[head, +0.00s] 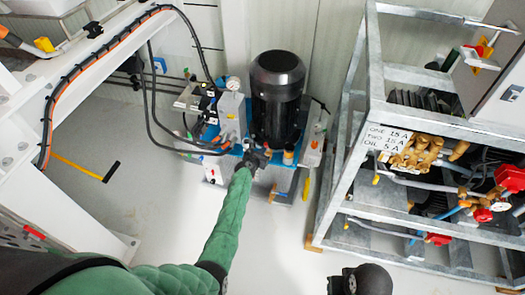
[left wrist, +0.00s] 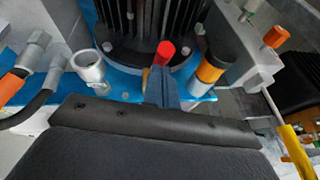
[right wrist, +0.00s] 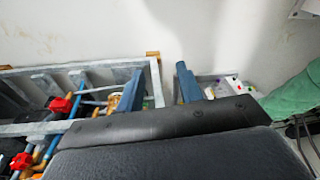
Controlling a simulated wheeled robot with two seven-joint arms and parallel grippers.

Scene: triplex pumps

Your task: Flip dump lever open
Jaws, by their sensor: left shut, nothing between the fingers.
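The blue-based pump unit with a black finned motor (head: 277,95) stands against the wall in the head view. My left gripper (head: 256,158) reaches its front edge. In the left wrist view the left fingers (left wrist: 161,88) are together and empty. A red-tipped part (left wrist: 165,52), which may be the dump lever, shows just beyond the fingertips; I cannot tell whether they touch. A yellow handle (left wrist: 297,150) on a thin rod is to the right and apart from the fingers. No part is clearly marked as the dump lever. My right gripper (right wrist: 160,84) is open and empty, away from the pump.
A grey metal rack (head: 350,150) with brass valves and red handles stands at the right. A white frame (head: 100,75) with black and orange cables is at the left. An orange-banded cylinder (left wrist: 212,68) is close right of the left fingers. Floor in front is clear.

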